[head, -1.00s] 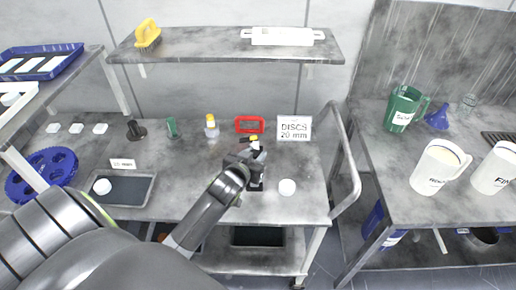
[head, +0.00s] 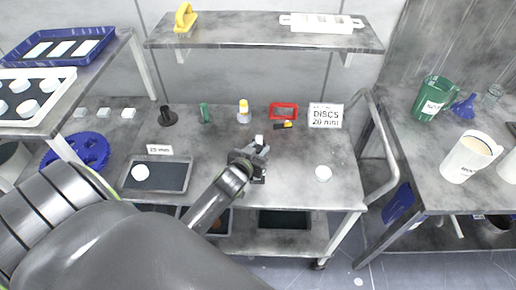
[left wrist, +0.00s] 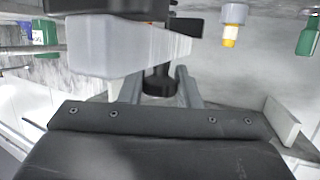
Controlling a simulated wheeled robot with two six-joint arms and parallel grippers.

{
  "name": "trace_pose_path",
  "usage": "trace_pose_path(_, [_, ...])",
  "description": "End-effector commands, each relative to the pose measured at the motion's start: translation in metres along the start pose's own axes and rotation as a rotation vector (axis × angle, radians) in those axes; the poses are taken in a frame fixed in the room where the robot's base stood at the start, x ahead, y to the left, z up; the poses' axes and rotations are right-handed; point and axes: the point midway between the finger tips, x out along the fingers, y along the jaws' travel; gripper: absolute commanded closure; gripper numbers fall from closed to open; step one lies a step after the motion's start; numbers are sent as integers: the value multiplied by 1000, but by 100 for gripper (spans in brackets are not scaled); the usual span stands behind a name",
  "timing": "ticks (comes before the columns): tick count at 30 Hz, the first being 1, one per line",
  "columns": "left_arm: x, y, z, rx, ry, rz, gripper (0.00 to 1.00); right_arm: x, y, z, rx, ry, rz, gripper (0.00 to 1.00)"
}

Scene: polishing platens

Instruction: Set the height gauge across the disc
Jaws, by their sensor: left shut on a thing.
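My left gripper (head: 256,155) is above the middle of the bench, left of a white disc (head: 323,172) and apart from it. It is shut on a pale block (head: 259,140), which shows large and grey with a tapered end in the left wrist view (left wrist: 130,45). I cannot tell whether this block is the height gauge. Another white disc (head: 140,172) lies in a dark-floored tray (head: 186,182) at the left. A red frame (head: 284,107) stands at the back, with a yellow and black tool (head: 284,125) in front. My right gripper is not in view.
A DISCS 20 mm sign (head: 326,116), a yellow-capped bottle (head: 244,113), a green item (head: 205,113) and a black stand (head: 168,117) line the back. A metal rail (head: 385,150) bounds the right side. Bare bench lies between gripper and right disc.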

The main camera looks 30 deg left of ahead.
Motion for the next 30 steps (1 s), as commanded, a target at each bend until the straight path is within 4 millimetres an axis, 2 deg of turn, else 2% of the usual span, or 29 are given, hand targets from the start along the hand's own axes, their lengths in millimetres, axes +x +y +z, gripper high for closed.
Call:
trace_pose_path(1, [3, 0, 9, 0, 2, 1, 100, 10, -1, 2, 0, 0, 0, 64])
trace_pose_path(13, [14, 0, 45, 0, 2, 1, 100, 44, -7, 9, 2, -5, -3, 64])
trace_pose_path(18, [16, 0, 50, 0, 3, 1, 100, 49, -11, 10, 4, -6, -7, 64])
trace_pose_path(30, [16, 0, 50, 0, 3, 1, 100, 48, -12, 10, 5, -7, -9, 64])
